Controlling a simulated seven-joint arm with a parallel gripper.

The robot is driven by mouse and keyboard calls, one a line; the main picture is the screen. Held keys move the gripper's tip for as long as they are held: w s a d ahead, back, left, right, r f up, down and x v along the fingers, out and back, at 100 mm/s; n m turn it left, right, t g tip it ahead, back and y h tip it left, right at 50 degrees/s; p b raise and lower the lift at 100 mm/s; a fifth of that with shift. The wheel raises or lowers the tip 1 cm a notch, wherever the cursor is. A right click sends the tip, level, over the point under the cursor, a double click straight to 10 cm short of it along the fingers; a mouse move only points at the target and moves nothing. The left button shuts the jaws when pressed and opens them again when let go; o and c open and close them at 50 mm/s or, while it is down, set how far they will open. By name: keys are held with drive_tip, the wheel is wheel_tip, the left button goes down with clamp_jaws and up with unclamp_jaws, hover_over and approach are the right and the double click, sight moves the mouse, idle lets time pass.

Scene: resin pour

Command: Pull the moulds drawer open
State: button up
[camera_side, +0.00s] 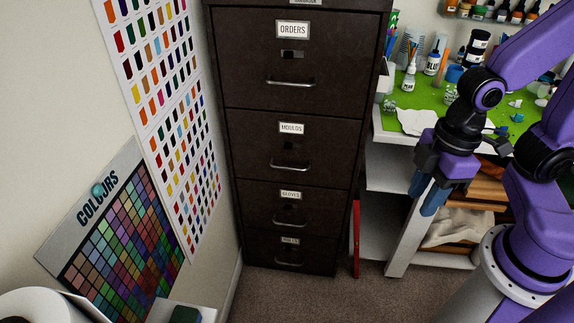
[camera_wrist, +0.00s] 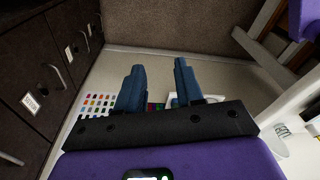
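A dark brown filing cabinet (camera_side: 235,112) stands in the middle of the side view with its drawers closed. The moulds drawer (camera_side: 257,152) is second from the top, with a white MOULDS label (camera_side: 291,128) and a silver bar handle (camera_side: 290,168). My gripper (camera_side: 424,194) is to the right of the cabinet, clear of the handle, with fingers pointing down. In the wrist view my gripper (camera_wrist: 157,82) has its blue fingers apart and nothing between them. The cabinet fronts (camera_wrist: 22,60) show at the left there; a label (camera_wrist: 31,103) is too blurred to read.
A workbench with a green mat (camera_side: 428,96) holds bottles and cups at the right. Shelves with boards and cloth (camera_side: 458,227) are below it. A colours board (camera_side: 120,225) leans on the wall at the left. Carpet (camera_side: 310,292) in front of the cabinet is clear.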

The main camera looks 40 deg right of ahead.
drive_tip(key=w+a+f+t+y, duration=0.1)
drive_tip(key=w+a+f+t, duration=0.1)
drive_tip(key=w+a+f, duration=0.4)
drive_tip(key=w+a+f+t+y, duration=0.15)
drive_tip(key=w+f, duration=0.25)
drive_tip(key=w, duration=0.4)
drive_tip(key=w+a+f+t+y, duration=0.1)
drive_tip(key=w+a+f+t, duration=0.25)
drive_tip(key=w+f, duration=0.35)
drive_tip(key=n+t+h, duration=0.4)
drive_tip(key=t+h, duration=0.1)
drive_tip(key=t, duration=0.4)
approach(289, 169)
drive_tip(key=w, duration=0.3)
drive_tip(key=w+f, duration=0.1)
drive_tip(key=w, duration=0.6)
drive_tip(key=shift+w+d+f, duration=0.15)
drive_tip(key=shift+w+f, duration=0.05)
drive_tip(key=shift+f, duration=0.1)
clamp_jaws()
